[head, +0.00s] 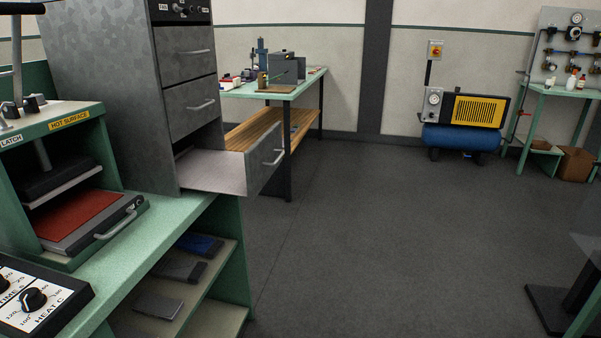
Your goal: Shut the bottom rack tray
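The grey metal rack (122,91) stands on the green bench at the left, with several stacked trays. Its bottom tray (222,171) is pulled out to the right. The tray's front panel with a bar handle (272,158) hangs clear of the rack, over the bench's far end. I see no contents on the visible part of the tray floor. The middle tray (193,104) and the upper tray (187,53) are shut. Neither of my grippers shows in the head view.
A heat press with a red pad (76,216) and its control box (36,299) sit on the near green bench (160,229). A shelf below holds folded cloths (178,268). A workbench (303,84) and a blue compressor (461,137) stand behind. The floor (390,240) right of the bench is clear.

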